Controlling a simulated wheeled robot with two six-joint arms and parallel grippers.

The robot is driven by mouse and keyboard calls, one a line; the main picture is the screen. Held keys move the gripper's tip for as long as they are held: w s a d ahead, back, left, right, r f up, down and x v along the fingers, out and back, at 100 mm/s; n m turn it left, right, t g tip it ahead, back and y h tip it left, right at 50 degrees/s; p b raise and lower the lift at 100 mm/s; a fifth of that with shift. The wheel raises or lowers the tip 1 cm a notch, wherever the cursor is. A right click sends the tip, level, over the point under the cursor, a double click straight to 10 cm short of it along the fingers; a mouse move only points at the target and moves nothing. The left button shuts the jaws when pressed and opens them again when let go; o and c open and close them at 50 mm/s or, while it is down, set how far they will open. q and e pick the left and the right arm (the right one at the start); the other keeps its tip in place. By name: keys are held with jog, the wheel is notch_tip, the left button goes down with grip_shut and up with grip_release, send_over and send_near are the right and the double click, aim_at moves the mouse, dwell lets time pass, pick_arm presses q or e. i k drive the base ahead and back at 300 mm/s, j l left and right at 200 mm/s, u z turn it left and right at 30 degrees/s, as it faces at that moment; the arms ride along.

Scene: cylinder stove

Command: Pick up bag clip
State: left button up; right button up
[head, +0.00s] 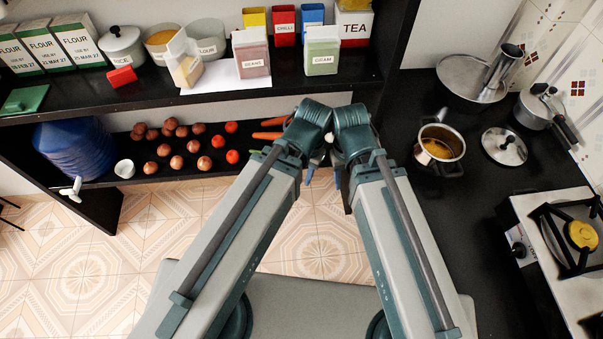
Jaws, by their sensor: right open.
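I cannot make out a bag clip with certainty in the head view. A small red piece (122,76) lies on the upper shelf in front of the rice pot; it is too small to tell what it is. My two arms reach forward and their wrists come close together at the middle, in front of the shelves. My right gripper (338,178) points down and away from me, open, with its fingers mostly hidden behind the wrist. My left gripper (310,174) is beside it, mostly hidden by its own arm. Nothing shows held in either.
The upper shelf (150,96) holds flour packets, pots and labelled containers. The lower shelf (215,185) holds onions, tomatoes, carrots and a blue water container (75,148). The right counter (455,215) carries a pan (439,146), a lid (504,146) and a stove (560,245).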

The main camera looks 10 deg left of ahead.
aim_at(122, 77)
jog(key=u, duration=1.45)
